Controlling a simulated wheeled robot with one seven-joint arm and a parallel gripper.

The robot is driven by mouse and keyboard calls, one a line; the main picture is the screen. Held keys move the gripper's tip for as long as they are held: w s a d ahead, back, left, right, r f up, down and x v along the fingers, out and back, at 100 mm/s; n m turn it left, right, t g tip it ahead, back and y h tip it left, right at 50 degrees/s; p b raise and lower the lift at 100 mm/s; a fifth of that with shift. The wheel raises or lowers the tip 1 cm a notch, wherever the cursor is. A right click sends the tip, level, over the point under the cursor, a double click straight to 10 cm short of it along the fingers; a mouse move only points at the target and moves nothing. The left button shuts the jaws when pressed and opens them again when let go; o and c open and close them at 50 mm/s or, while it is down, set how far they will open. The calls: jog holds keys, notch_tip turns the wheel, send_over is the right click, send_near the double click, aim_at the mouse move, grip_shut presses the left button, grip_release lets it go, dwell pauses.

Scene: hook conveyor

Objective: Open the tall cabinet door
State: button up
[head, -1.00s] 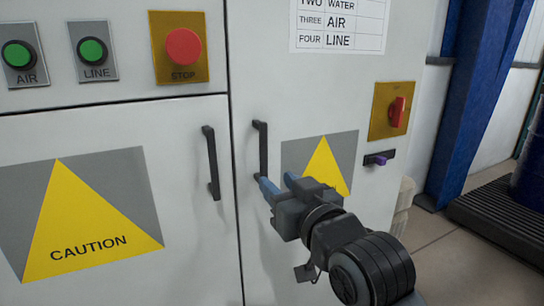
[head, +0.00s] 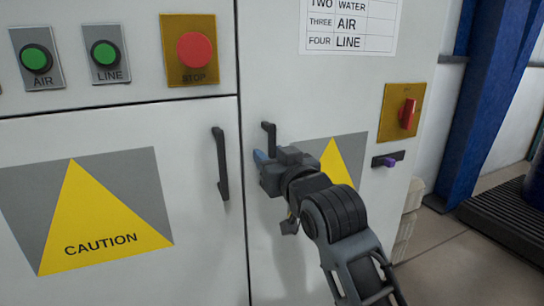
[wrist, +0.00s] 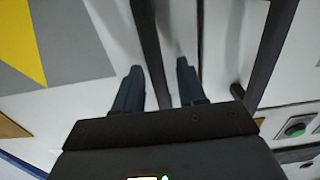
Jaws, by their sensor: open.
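The tall cabinet door (head: 280,85) is the pale right-hand panel with a printed list and a yellow triangle sign. Its black vertical handle (head: 269,134) is near its left edge. My gripper (head: 261,157) is in front of this handle and hides its lower part. In the wrist view, my gripper (wrist: 158,67) is open, and the dark bar of the handle (wrist: 147,30) runs between the two blue fingers. A gap shows on each side of the bar. The door looks shut, flush with the panel beside it.
A second black handle (head: 221,163) is on the lower left door, close by; it also shows in the wrist view (wrist: 270,50). A red stop button (head: 195,50) and green buttons sit above it. A red switch (head: 407,113) and a blue post (head: 490,110) are at the right.

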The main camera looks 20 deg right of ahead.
grip_shut()
dwell(0.3)
dwell(0.3)
